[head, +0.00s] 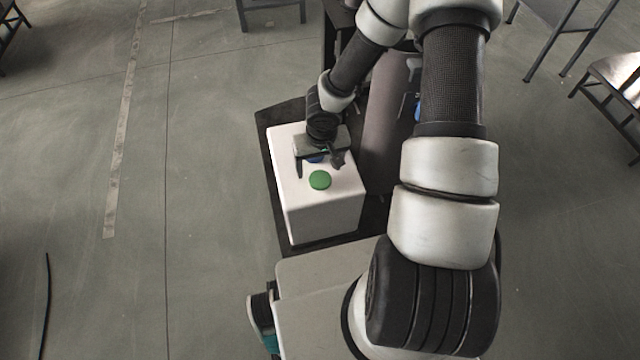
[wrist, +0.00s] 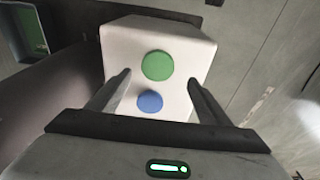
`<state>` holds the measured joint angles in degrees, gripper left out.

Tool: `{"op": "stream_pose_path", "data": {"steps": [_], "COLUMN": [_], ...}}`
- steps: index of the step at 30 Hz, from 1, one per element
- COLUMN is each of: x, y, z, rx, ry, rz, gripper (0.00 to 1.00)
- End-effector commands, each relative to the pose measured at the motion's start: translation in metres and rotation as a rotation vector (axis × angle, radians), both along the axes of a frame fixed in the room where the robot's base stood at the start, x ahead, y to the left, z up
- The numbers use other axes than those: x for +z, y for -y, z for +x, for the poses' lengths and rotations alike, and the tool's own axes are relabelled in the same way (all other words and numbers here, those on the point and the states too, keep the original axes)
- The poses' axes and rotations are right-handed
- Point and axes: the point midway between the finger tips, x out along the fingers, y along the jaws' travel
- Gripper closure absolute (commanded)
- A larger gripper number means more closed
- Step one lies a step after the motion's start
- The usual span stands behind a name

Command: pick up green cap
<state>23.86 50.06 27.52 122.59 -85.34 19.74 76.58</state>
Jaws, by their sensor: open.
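The green cap (head: 320,180) is a flat round disc on top of a white box (head: 301,219). It also shows in the wrist view (wrist: 157,66), ahead of my fingertips. My gripper (head: 320,170) is open above the box. In the wrist view my gripper (wrist: 160,78) has its two fingers apart with nothing between their tips. A blue disc (wrist: 149,101) lies on the same white top, nearer to my gripper than the green cap. In the head view the blue disc (head: 314,160) is mostly hidden under my gripper.
The white box stands on a dark base (head: 262,125). A chair (head: 615,85) stands at the far right. The floor to the left is mostly clear, with a black cable (head: 46,300) at its edge.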

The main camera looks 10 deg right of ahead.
Motion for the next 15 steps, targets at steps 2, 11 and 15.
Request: {"op": "stream_pose_path", "data": {"steps": [2, 11, 15], "x": [-0.008, -0.04, -0.057], "y": [0.0, 0.004, 0.005], "z": [0.001, 0.002, 0.004], "rx": [0.001, 0.0, 0.0], "ry": [-0.001, -0.003, -0.002], "rz": [0.0, 0.001, 0.001], "gripper": [0.28, 0.28, 0.28]}}
